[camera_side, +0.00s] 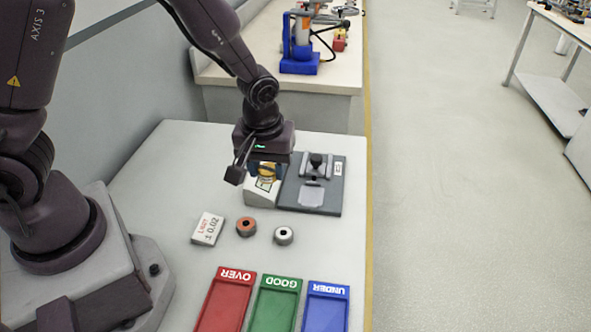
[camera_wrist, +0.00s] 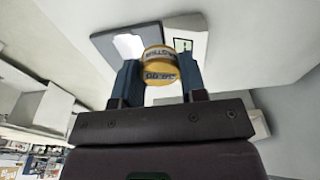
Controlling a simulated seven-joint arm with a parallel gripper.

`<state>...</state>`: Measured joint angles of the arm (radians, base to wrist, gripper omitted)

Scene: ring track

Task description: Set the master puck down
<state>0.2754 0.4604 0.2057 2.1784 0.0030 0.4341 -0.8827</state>
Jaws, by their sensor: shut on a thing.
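The master puck (camera_wrist: 160,66) is yellow with a pale lettered band. In the wrist view it sits between the two fingers of my gripper (camera_wrist: 158,75), which is shut on it. In the side view my gripper (camera_side: 266,168) is over the back of the table, and the yellow puck (camera_side: 266,170) shows just below it, in front of a cream box-shaped gauge (camera_side: 262,190) or above it; I cannot tell whether they touch. A dark grey plate (camera_side: 327,205) with a metal fixture and a black knob stands to the right of the gauge.
An orange ring (camera_side: 246,226) and a white ring (camera_side: 283,236) lie in mid-table. A limit card (camera_side: 208,229) stands left of them. Red OVER (camera_side: 226,302), green GOOD (camera_side: 275,303) and blue UNDER (camera_side: 326,306) trays line the front. The table surface between is clear.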

